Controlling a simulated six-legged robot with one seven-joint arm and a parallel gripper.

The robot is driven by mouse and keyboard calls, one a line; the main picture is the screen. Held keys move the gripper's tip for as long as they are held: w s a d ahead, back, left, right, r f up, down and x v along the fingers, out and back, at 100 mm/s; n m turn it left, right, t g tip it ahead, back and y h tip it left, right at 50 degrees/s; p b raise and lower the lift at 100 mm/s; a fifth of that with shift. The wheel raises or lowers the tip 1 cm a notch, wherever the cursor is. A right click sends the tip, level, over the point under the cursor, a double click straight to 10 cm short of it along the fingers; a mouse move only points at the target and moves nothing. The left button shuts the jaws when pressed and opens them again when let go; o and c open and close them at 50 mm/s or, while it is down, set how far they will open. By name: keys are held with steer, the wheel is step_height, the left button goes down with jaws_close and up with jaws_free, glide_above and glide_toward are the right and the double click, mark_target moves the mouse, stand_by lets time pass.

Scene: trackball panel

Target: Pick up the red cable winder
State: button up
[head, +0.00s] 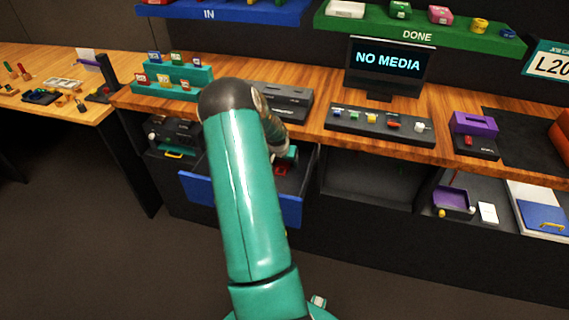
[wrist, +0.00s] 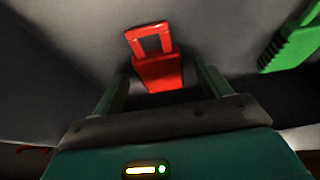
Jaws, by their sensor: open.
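The red cable winder (wrist: 158,70) lies on a grey surface in the wrist view, a solid block with an open rectangular loop at its far end. My gripper (wrist: 161,75) is open, with one teal finger on each side of the winder's near part. No contact shows, and I cannot tell the height left between fingertips and surface. In the head view a small red patch, seemingly the winder (head: 281,170), shows inside the open blue-fronted drawer (head: 290,211). My arm hides much of the drawer, and my gripper (head: 288,154) shows only in part there.
A green ribbed piece (wrist: 292,46) lies right of the winder in the wrist view. The wooden counter (head: 310,128) overhangs the drawer. A black box (head: 282,102) and a button panel (head: 380,124) stand on it. Open shelf space lies right of the drawer.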

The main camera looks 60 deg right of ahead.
steer(key=shift+d+f, duration=0.15)
steer(key=shift+f, duration=0.15)
steer(key=c, duration=1.1)
steer(key=shift+r, duration=0.1)
